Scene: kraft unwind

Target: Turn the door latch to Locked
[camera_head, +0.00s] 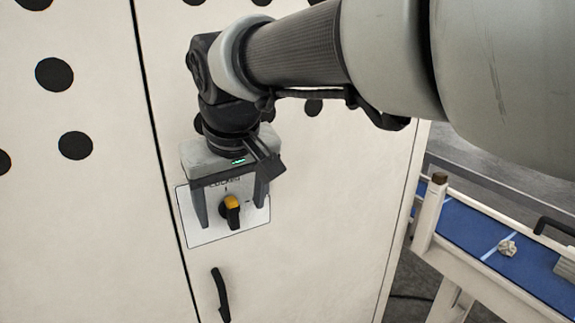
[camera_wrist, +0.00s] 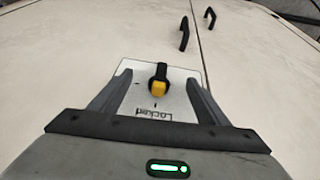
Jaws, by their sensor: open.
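The door latch (camera_head: 234,215) is a black knob with a yellow end, set on a white label plate (camera_head: 202,234) on a cream door. It also shows in the wrist view (camera_wrist: 159,73). The yellow end points up in the head view, toward the word Locked and its tick mark; exact alignment is hard to tell. My gripper (camera_head: 231,211) is open, its fingers one on each side of the latch. In the wrist view my gripper (camera_wrist: 158,86) straddles the knob with a gap on both sides. Whether the fingertips touch the plate is unclear.
A black door handle (camera_head: 221,295) stands out below the plate. It appears beyond the latch in the wrist view (camera_wrist: 184,33), with a second handle (camera_wrist: 210,18) across the door seam. A blue conveyor (camera_head: 480,235) with white rails lies at right.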

